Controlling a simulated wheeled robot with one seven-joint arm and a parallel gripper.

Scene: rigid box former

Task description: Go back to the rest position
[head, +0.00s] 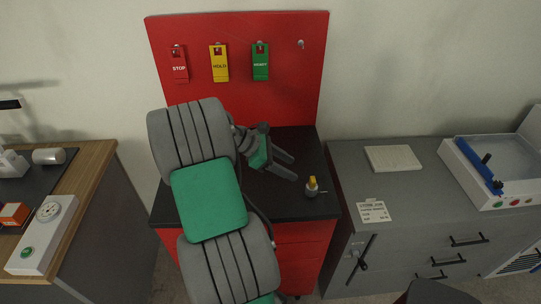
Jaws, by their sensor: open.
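My gripper (286,165) is open and empty. Its two grey fingers point right and slightly down over the black top of the red cabinet (280,205). Its height above that top is hard to tell. A small grey item with a yellow cap (312,186) stands on the cabinet top, just right of and below the fingertips, apart from them. My grey and green arm covers the left part of the cabinet top.
A red back panel (235,105) holds red STOP (179,66), yellow HOLD (219,64) and green (260,62) tags, plus one bare peg (301,43). A grey cabinet (400,205) stands right, carrying a machine (492,172). A wood-edged bench (92,160) stands left.

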